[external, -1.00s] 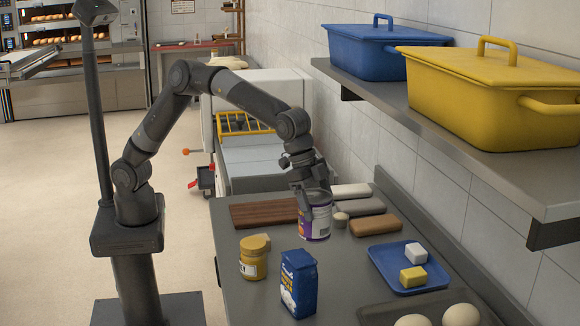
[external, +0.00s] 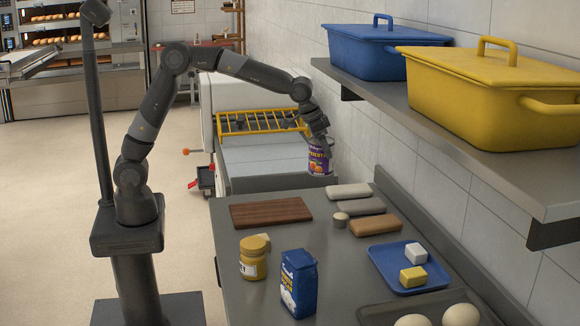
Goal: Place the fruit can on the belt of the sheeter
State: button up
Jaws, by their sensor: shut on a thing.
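The fruit can (external: 319,159), purple with an orange fruit picture, hangs upright in my gripper (external: 318,140). My gripper is shut on its upper part. In the picture the can is in front of the right end of the sheeter's belt area, near the wall; its exact height above the surface is hard to tell. The sheeter (external: 262,160) stands beyond the worktop, with a pale flat belt and a yellow wire guard (external: 262,122) over it. My arm hides part of the guard's right end.
The grey worktop (external: 226,262) holds a brown board (external: 270,212), a jar (external: 253,260), a blue packet (external: 299,284), several loaf-shaped pieces and a blue tray (external: 375,264). A shelf (external: 455,150) with a blue bin (external: 370,55) and a yellow bin (external: 490,95) juts out at right.

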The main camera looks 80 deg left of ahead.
jog(key=s+a+n+y, duration=0.25)
jog(key=a+n, duration=0.25)
jog(key=a, duration=1.6)
jog(key=shift+h, duration=0.35)
jog(key=shift+w+a+f, duration=0.3)
jog(key=shift+a+f, duration=1.45)
jog(key=shift+a, duration=0.2)
jog(key=shift+w+a+f, duration=0.3)
jog(key=shift+a+f, duration=1.4)
jog(key=shift+a, duration=0.2)
jog(key=shift+w+a+f, duration=0.3)
jog(key=shift+a+f, duration=1.45)
jog(key=shift+a, duration=0.2)
jog(key=shift+f, duration=0.1)
jog(key=o, duration=1.5)
jog(key=shift+f, duration=0.1)
jog(key=shift+c, duration=0.2)
